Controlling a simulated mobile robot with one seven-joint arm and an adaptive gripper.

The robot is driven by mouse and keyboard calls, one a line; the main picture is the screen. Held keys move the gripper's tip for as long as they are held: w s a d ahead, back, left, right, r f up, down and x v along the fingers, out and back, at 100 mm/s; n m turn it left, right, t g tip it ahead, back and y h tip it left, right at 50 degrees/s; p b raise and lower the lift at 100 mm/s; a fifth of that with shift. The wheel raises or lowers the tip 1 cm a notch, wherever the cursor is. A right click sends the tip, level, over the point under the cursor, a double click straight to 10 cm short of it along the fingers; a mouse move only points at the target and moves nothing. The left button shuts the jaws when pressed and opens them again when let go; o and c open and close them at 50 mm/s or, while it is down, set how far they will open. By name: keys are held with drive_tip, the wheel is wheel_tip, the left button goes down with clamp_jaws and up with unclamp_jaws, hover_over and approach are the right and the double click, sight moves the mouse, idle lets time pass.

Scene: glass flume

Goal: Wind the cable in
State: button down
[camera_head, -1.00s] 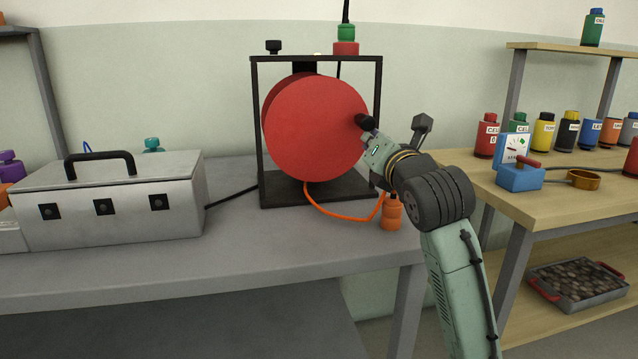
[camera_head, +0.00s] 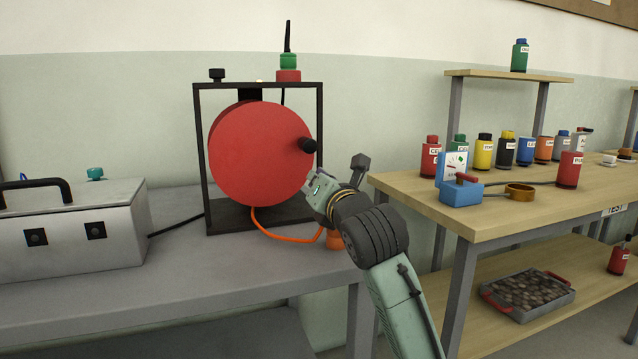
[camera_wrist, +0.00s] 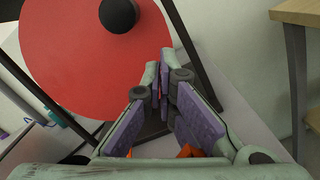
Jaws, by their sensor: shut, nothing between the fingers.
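A red cable reel (camera_head: 255,155) stands upright in a black frame (camera_head: 199,150) on the grey bench. Its black crank knob (camera_head: 307,145) sticks out at the right of the disc; in the wrist view the knob (camera_wrist: 118,14) is at the top, ahead of the fingers and apart from them. An orange cable (camera_head: 275,232) runs from the reel's underside over the bench to an orange plug (camera_head: 335,240), partly hidden behind my arm. My gripper (camera_head: 312,185) is just below and beside the knob, with nothing held. In the wrist view its fingertips (camera_wrist: 164,72) are close together.
A metal box with a black handle (camera_head: 75,230) stands left on the bench. A green and red plug (camera_head: 288,68) sits on top of the frame. At right, a wooden table (camera_head: 500,225) carries several bottles and a blue meter (camera_head: 458,190).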

drive_tip(key=v, duration=1)
drive_tip(key=shift+d+f, duration=0.25)
drive_tip(key=shift+f, duration=0.1)
drive_tip(key=c, duration=2.4)
unclamp_jaws()
